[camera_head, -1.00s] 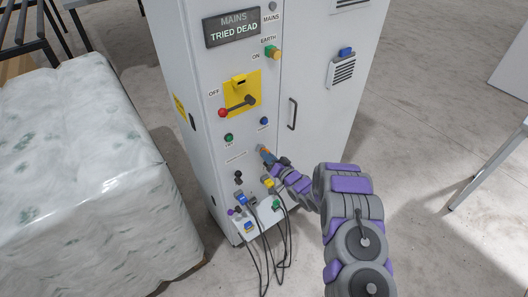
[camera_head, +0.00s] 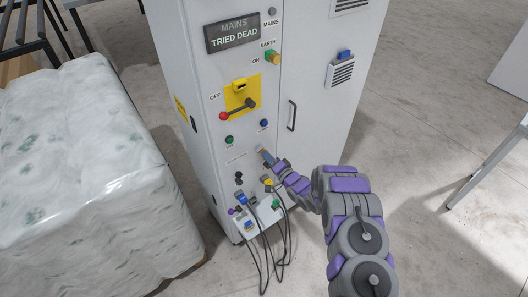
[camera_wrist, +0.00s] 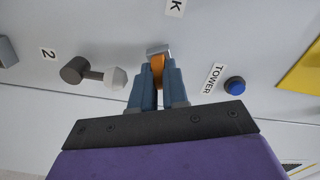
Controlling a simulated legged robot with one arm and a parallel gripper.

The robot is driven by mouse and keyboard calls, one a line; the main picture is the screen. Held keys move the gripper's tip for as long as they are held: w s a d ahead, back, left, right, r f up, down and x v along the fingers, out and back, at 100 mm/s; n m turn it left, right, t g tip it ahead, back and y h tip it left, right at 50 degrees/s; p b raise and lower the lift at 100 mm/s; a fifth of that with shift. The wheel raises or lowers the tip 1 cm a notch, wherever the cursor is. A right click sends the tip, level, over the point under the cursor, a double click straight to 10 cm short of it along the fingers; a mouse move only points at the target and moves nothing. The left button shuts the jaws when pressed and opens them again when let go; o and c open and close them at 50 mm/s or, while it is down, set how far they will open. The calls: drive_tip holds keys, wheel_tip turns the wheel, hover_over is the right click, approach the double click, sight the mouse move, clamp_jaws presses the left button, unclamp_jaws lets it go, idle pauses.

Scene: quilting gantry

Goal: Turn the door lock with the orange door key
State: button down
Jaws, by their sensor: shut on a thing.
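The orange door key (camera_wrist: 157,69) is between my gripper's blue fingers in the wrist view. Its far end meets a small silver lock (camera_wrist: 158,50) on the cabinet face; how deep it sits in the lock cannot be told. My gripper (camera_wrist: 158,80) is shut on the key. In the head view my gripper (camera_head: 267,157) is at the cabinet's (camera_head: 210,160) front panel, below the blue button, and mostly hides the key and lock.
A red-knobbed lever (camera_head: 238,109) on a yellow plate and a door handle (camera_head: 292,115) are above. Plugs with hanging cables (camera_head: 255,200) are below. A grey-and-white knob (camera_wrist: 95,74) is beside the gripper.

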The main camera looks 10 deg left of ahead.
drive_tip(key=shift+m, duration=0.7)
drive_tip(key=shift+r+m+p, duration=0.15)
drive_tip(key=shift+m+p, duration=0.45)
drive_tip(key=shift+m, duration=0.2)
drive_tip(key=c, duration=1.6)
unclamp_jaws()
drive_tip(key=shift+m, duration=0.4)
drive_tip(key=o, duration=0.5)
drive_tip(key=shift+a, duration=0.1)
drive_tip(key=shift+o, duration=0.2)
